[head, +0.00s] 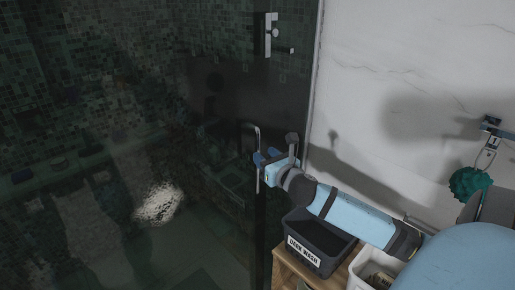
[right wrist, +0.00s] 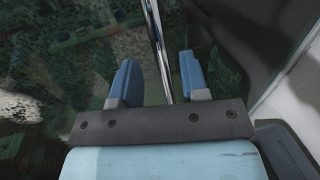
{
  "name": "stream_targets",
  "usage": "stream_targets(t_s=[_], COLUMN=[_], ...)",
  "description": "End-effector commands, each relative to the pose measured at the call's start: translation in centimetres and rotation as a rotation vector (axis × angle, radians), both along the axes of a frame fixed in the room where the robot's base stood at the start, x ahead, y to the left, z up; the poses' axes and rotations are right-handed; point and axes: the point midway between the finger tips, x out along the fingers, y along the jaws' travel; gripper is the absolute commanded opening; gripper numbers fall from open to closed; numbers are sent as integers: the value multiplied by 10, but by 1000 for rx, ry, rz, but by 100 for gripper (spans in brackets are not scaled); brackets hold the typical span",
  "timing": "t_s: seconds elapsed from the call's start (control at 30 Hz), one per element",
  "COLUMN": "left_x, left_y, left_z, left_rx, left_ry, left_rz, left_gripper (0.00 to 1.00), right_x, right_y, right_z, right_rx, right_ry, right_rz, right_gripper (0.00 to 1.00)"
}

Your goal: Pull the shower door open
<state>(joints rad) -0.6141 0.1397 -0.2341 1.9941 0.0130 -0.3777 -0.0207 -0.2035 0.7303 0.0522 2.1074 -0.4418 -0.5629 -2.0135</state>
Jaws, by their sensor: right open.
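The shower door (head: 150,110) is a dark glass panel filling the left and middle of the head view. Its handle (head: 257,180) is a slim vertical metal bar near the door's right edge. In the right wrist view, the handle (right wrist: 158,45) runs between the two blue fingers of the right gripper (right wrist: 158,80), which are open with a gap on each side of the bar. Whether the door stands ajar cannot be told. My left gripper is not in view.
A dark bin labelled "DARK WASH" (head: 303,252) stands on a wooden surface (head: 286,262) below my right arm. A white bin (head: 362,283) is beside it. A teal sponge (head: 469,182) hangs on the white marble wall (head: 400,60). A metal fitting (head: 270,35) is high up.

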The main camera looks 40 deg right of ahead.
Motion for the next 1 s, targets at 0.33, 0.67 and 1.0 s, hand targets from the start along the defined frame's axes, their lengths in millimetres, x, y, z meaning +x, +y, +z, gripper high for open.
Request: stream_targets(t_s=[0.33,0.67,1.0], left_x=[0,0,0], left_y=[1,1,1], left_z=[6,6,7], left_rx=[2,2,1], left_ry=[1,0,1], left_rz=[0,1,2], left_gripper=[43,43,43], right_x=[41,44,44], right_y=[-8,-8,-8], right_z=[1,-1,-1], right_rx=[2,1,1], right_ry=[0,1,1], right_rz=[1,1,1], right_gripper=[41,41,0])
